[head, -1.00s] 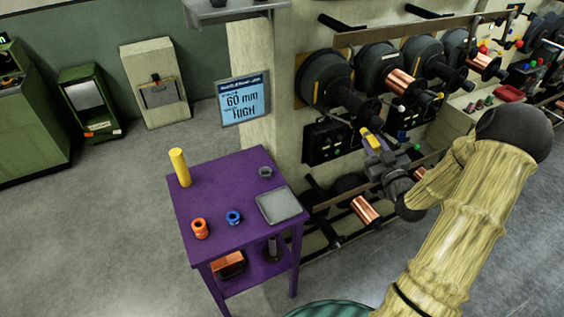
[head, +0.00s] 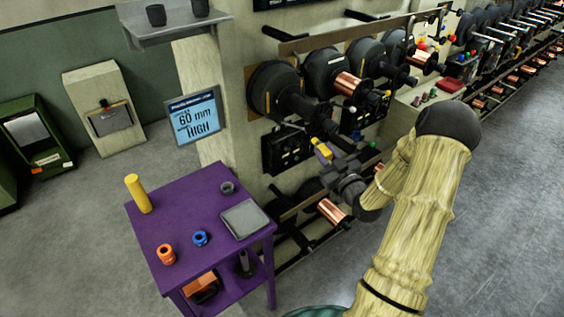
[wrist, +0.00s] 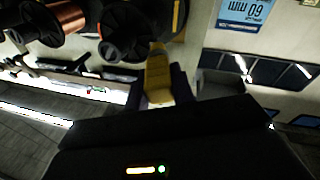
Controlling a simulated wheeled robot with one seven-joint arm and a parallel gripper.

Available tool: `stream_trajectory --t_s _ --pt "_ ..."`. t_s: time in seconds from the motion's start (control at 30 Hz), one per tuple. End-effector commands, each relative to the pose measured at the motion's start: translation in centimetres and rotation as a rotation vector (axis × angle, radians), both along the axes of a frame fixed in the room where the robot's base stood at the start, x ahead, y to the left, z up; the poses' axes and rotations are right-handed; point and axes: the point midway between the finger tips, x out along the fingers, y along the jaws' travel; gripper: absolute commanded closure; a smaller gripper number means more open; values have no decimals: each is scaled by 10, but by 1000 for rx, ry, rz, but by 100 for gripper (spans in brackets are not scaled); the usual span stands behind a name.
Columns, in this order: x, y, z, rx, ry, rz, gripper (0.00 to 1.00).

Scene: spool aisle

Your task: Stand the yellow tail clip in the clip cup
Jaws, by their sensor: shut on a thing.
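The yellow tail clip (head: 320,146) is held in my gripper (head: 324,153), raised in front of the spool rack and to the right of the purple table. The clip also shows in the wrist view (wrist: 158,75), where the dark jaws (wrist: 165,90) are shut on it. A small grey round cup (head: 227,187) stands open side up near the back of the purple table; it looks like the clip cup. It is empty as far as I can see. My gripper is to its right and apart from it.
The purple table (head: 185,215) also bears a yellow cylinder (head: 138,194), an orange spool (head: 166,254), a blue spool (head: 200,238) and a grey tray (head: 244,219). A sign (head: 195,115) hangs behind. Black spools on pegs (head: 282,90) jut out near my arm. A shelf (head: 175,28) holds two dark cups.

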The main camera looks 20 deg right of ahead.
Motion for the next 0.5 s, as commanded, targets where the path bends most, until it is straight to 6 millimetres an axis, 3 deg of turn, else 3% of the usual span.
stream_trajectory --t_s 0.27,0.5 --pt "-2 41 -89 11 7 17 98" --pt "-15 82 -161 11 6 -4 98"
